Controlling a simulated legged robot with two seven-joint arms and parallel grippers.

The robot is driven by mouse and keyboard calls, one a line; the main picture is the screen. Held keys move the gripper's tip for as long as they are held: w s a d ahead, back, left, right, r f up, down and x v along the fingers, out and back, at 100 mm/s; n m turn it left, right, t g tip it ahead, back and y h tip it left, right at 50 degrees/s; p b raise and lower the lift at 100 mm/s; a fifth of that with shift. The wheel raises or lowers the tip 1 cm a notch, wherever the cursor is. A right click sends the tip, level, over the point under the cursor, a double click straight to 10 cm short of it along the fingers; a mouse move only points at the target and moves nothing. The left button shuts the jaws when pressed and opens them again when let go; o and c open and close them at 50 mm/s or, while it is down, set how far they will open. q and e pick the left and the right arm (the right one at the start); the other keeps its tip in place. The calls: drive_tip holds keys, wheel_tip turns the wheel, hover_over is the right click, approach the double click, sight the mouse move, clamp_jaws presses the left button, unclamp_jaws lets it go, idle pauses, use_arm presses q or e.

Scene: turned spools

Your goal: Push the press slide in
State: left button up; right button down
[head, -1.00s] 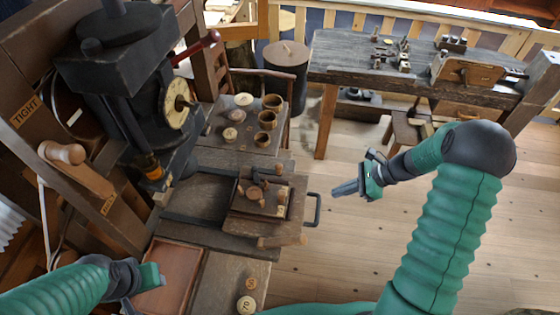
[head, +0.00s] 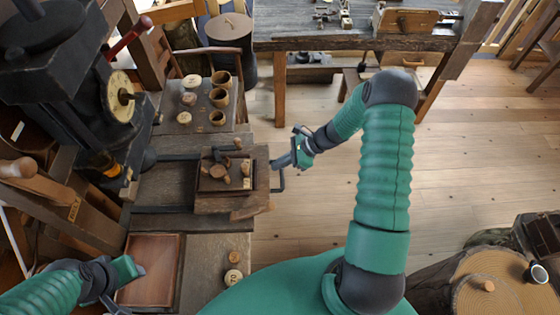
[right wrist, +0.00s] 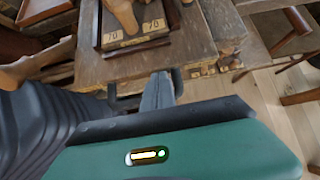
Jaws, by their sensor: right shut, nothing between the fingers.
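The press slide (head: 232,207) is a dark wooden board on rails, standing out to the right of the black press (head: 95,85). It carries a small tray with turned wooden pieces, and a dark bar handle (head: 281,182) is on its right end. My right gripper (head: 279,163) is shut and empty, its fingertips at the handle. In the right wrist view the shut fingers (right wrist: 157,90) lie beside the handle and in front of the slide's edge (right wrist: 140,68); contact is unclear. My left gripper (head: 128,284) is by the shallow tray at lower left, its fingers unclear.
A shallow reddish wooden tray (head: 148,258) and round tokens (head: 233,279) lie on the near bench. Wooden cups (head: 220,97) and discs stand on the bench behind the slide. A workbench (head: 350,38) is at the back. Open floor lies right of the slide.

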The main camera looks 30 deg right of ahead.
sight(209, 167)
drive_tip(key=shift+d, duration=0.1)
drive_tip(key=w+a, duration=0.4)
drive_tip(key=a, duration=0.2)
drive_tip(key=w+a+b, duration=0.1)
drive_tip(key=w+a, duration=0.3)
drive_tip(key=a, duration=0.2)
drive_tip(key=w+a+b, duration=0.1)
drive_tip(key=w+a, duration=0.2)
drive_tip(key=a, duration=0.4)
drive_tip(key=shift+w+a+f, duration=0.1)
drive_tip(key=shift+w, duration=0.3)
drive_tip(key=shift+a, duration=0.15)
drive_tip(key=shift+w, duration=0.1)
drive_tip(key=shift+r, duration=0.2)
